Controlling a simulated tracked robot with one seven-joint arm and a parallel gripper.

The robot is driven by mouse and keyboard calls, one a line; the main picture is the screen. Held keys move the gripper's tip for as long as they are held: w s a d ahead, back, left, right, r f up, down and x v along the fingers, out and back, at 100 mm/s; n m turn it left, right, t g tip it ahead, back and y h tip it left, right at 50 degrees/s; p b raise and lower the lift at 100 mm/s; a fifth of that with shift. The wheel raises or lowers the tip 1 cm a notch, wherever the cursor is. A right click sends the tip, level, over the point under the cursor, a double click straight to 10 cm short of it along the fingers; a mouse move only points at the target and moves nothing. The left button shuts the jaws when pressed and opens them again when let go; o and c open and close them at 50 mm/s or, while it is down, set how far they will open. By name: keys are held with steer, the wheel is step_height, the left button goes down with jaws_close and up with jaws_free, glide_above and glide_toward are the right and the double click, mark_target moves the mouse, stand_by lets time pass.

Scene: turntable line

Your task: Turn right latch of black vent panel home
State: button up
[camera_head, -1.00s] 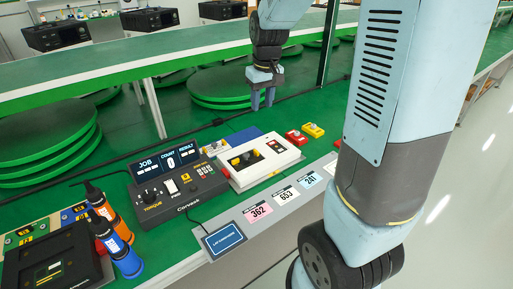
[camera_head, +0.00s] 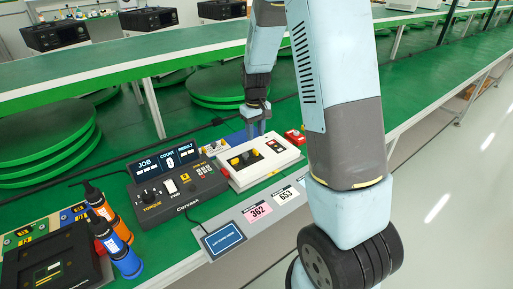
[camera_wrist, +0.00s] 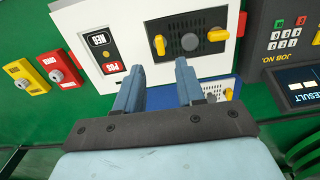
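Two latches flank the vent in the wrist view. The yellow one (camera_wrist: 160,45) on the left stands upright in the picture; the orange-yellow one (camera_wrist: 218,35) on the right lies sideways. The wrist view faces back from the far side, so its left latch is on the head view's right. My gripper (camera_wrist: 160,68) is open and empty, its fingertips short of the left latch in the picture. In the head view my gripper (camera_head: 256,130) hangs just behind the white housing (camera_head: 275,166).
Bottles stand at the front left.

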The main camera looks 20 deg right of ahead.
mark_target(255, 150)
step_height(255, 150, down, 8)
steer(key=shift+r, duration=0.25)
steer(key=shift+c, duration=0.3)
